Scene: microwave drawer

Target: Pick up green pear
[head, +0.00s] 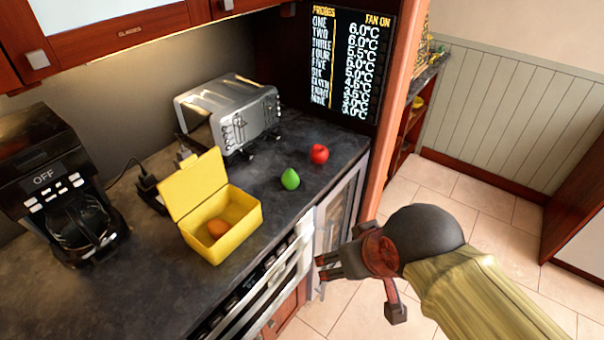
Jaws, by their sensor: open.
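A green pear (290,179) sits on the dark countertop (158,262), right of the yellow box and near the counter's front edge. My gripper (357,290) is in front of the counter, below and right of the pear, over the floor. It is open, with nothing between its fingers. A clear gap separates it from the pear. The pear is fully in sight.
A red apple (319,154) lies just right of the pear. A silver toaster (230,112) stands behind. An open yellow box (222,243) holds an orange-brown round item (217,228). A coffee maker (65,185) is at left. A tall wooden panel (398,95) closes the counter's right end.

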